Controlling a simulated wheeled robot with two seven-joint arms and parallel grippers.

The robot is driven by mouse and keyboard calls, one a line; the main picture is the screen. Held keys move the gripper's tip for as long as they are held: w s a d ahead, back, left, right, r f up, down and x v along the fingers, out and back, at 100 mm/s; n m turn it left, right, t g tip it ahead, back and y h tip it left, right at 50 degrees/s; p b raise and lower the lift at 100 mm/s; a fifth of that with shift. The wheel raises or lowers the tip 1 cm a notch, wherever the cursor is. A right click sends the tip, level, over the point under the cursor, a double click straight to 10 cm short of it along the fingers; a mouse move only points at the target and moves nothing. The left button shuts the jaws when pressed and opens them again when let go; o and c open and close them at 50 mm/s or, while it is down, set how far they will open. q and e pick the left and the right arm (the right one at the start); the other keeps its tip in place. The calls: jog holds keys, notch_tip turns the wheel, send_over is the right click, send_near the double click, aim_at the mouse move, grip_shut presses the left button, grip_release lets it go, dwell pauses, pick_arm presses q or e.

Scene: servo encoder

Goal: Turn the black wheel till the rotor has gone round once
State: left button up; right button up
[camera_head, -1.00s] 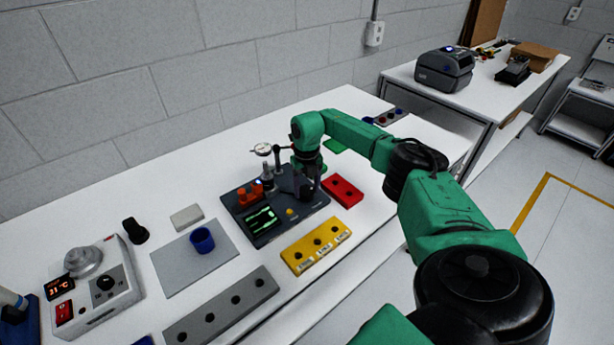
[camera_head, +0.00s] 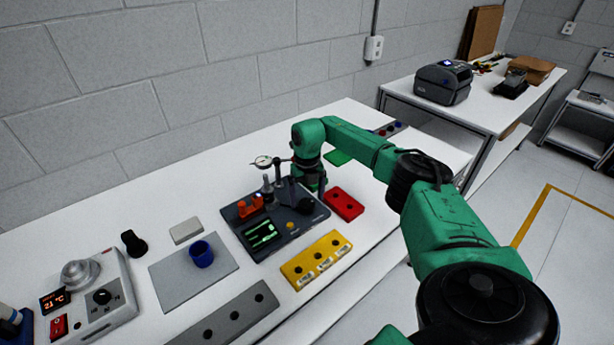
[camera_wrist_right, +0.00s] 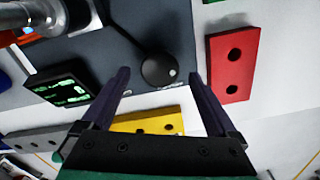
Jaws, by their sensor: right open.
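The dark test unit (camera_head: 285,236) stands on the white bench, with a lit green screen (camera_head: 261,234). Its black wheel (camera_head: 305,205) is near the right end; in the right wrist view it shows as a round black knob (camera_wrist_right: 158,70) on a dark arm. A silver upright part (camera_head: 267,192), perhaps the rotor, stands to its left under a dial gauge (camera_head: 262,161). My right gripper (camera_wrist_right: 160,77) is open and empty; its fingers lie either side of the knob in the wrist view, contact not visible. My left gripper is out of view.
A red block (camera_head: 344,204) with holes is close right of the unit, and a yellow block (camera_head: 316,259) in front. A grey mat (camera_head: 180,284) with a blue cup (camera_head: 202,253) lies left. A grey holed bar (camera_head: 228,318) lies at the front.

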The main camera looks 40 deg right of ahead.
aim_at(307, 204)
notch_tip(307, 204, up, 13)
jog(key=b, duration=0.2)
dwell(0.4)
